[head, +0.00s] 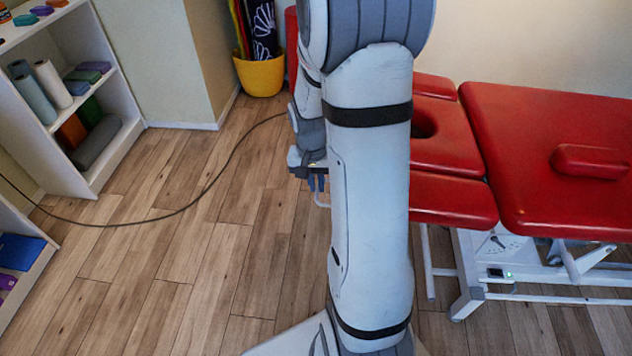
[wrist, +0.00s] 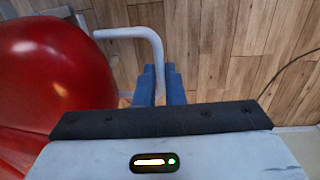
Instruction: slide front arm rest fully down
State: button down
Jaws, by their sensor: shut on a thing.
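The red table has a head section with a dark face hole (head: 424,124) and a red arm-rest pad (head: 450,200) along its near side. My arm hides the section's left end. My gripper (head: 317,183) is low, left of that end, with blue fingers pointing down. In the wrist view my gripper (wrist: 160,85) is shut on a bent white tube (wrist: 150,34), which passes between the fingers. A rounded red pad (wrist: 50,65) lies left of the fingers; I cannot tell which pad it is. The tube's end shows just below the fingers in the head view (head: 322,203).
The main red bed (head: 535,120) with a small cushion (head: 590,161) stands at right on a white frame (head: 470,290). A dark cable (head: 170,213) crosses the open wood floor at left. White shelves (head: 118,150) and a yellow pot (head: 262,76) stand farther back.

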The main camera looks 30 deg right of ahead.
jog(key=shift+f, duration=0.1)
notch_tip(320, 180, down, 16)
jog(key=a+b, duration=0.1)
jog(key=b, duration=0.9)
jog(key=shift+w+a+b, duration=0.25)
jog(key=shift+w+b, duration=0.05)
jog(key=shift+w, duration=0.1)
jog(key=shift+f, duration=0.1)
jog(key=c, duration=1.8)
grip_release()
jog(key=shift+f, duration=0.1)
jog(key=shift+o, duration=1.4)
jog(key=shift+w, duration=0.1)
notch_tip(320, 180, up, 8)
jog(key=p, duration=0.2)
jog(key=shift+w+a+p, duration=0.2)
jog(key=shift+a+p, duration=0.05)
jog(key=shift+p, duration=0.1)
